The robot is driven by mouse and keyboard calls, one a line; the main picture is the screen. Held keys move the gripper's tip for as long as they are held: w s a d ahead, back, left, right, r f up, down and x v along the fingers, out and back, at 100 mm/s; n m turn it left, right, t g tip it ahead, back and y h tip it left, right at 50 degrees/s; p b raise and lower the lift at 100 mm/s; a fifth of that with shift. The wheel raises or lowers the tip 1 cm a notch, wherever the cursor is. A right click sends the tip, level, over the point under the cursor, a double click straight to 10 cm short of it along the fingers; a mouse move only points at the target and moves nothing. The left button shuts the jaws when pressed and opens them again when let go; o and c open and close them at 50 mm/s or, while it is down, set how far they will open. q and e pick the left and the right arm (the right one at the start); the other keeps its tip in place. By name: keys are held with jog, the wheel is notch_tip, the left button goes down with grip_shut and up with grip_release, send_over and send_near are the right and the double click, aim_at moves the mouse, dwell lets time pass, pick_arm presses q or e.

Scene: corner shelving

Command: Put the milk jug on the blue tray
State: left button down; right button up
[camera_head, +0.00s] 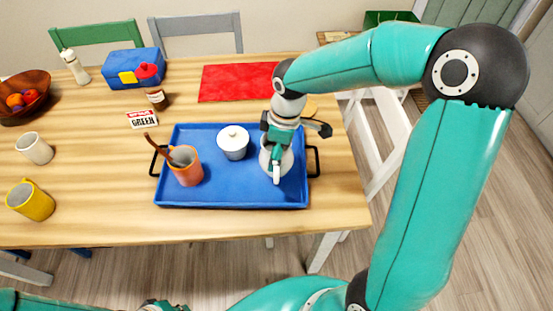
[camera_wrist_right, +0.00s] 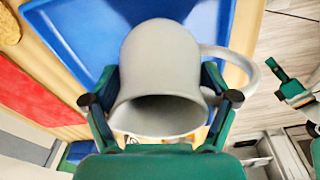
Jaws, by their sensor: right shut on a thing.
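The milk jug is a plain pale grey-white jug (camera_wrist_right: 165,65) with a handle on the right in the right wrist view, its open mouth facing the camera. My right gripper (camera_wrist_right: 160,95) is shut on it, with a finger on each side. In the head view the jug (camera_head: 268,160) is at the right part of the blue tray (camera_head: 235,195), partly hidden by my right gripper (camera_head: 279,150). I cannot tell whether its base touches the tray. A small part of my left gripper (camera_head: 160,304) shows at the bottom edge of the head view; its fingers are unclear.
A yellow mug (camera_head: 32,201) and a white cup (camera_head: 36,148) are left.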

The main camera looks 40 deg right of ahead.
jog(key=shift+f, duration=2)
jog(key=o, duration=1.4)
jog(key=shift+c, duration=0.2)
notch_tip(320, 180, up, 12)
jog(key=s, duration=0.1)
jog(key=shift+d, duration=0.45)
